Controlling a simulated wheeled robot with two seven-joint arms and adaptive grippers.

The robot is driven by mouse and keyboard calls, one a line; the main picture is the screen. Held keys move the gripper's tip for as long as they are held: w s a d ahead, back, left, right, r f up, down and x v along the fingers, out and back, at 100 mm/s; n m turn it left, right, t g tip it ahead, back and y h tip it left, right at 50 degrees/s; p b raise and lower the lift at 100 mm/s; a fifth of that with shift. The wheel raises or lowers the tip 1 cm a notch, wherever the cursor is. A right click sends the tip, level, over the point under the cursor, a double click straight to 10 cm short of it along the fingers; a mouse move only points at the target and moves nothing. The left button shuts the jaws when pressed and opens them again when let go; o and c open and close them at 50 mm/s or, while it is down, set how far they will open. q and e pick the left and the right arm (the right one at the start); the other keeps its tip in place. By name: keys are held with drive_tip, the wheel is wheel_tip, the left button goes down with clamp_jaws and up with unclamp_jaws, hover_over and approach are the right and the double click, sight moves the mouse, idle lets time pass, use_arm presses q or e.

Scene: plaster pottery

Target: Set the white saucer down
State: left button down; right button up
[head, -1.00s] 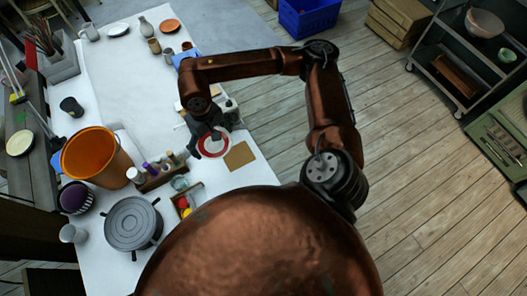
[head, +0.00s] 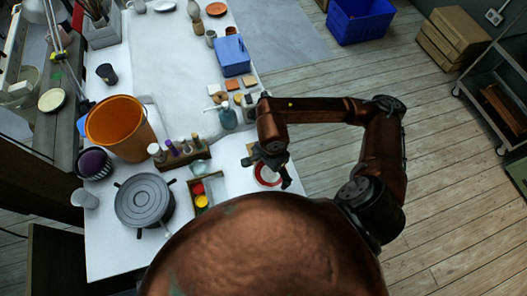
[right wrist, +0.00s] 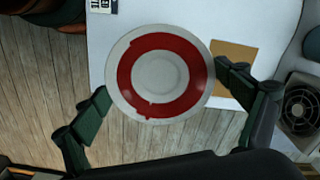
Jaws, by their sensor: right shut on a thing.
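The white saucer (head: 268,174) has a broad red ring and shows at the right edge of the white table in the head view. My right gripper (head: 271,171) is shut on it. In the right wrist view the saucer (right wrist: 160,74) lies between the two spread dark green fingers, one at each side of its rim. Its left part overlaps the wooden floor there and its right part overlaps the table top. I cannot tell its height above the table. My left gripper is not in view.
A brown square card (right wrist: 234,66) lies beside the saucer. On the table (head: 240,182) are a tray of paint pots (head: 203,193), a grey lidded pot (head: 144,201), an orange bucket (head: 122,127), a spray bottle (head: 227,118) and a blue box (head: 231,54).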

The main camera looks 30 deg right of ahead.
drive_tip(key=w+d+f, duration=0.1)
drive_tip(key=w+f, duration=0.2)
drive_tip(key=w, duration=0.1)
drive_tip(key=w+d+f, duration=0.2)
drive_tip(key=w+f, duration=0.1)
drive_tip(key=w+d+f, duration=0.2)
drive_tip(key=w+f, duration=0.1)
drive_tip(key=w, duration=0.1)
drive_tip(key=shift+w+d, duration=0.15)
drive_tip(key=shift+w, duration=0.2)
drive_tip(key=shift+w+d+f, duration=0.25)
drive_tip(key=shift+w+f, duration=0.2)
drive_tip(key=shift+f, duration=1.6)
drive_tip(key=shift+f, duration=0.2)
drive_tip(key=o, duration=1.4)
drive_tip(key=shift+c, duration=0.2)
drive_tip(key=shift+r, duration=0.1)
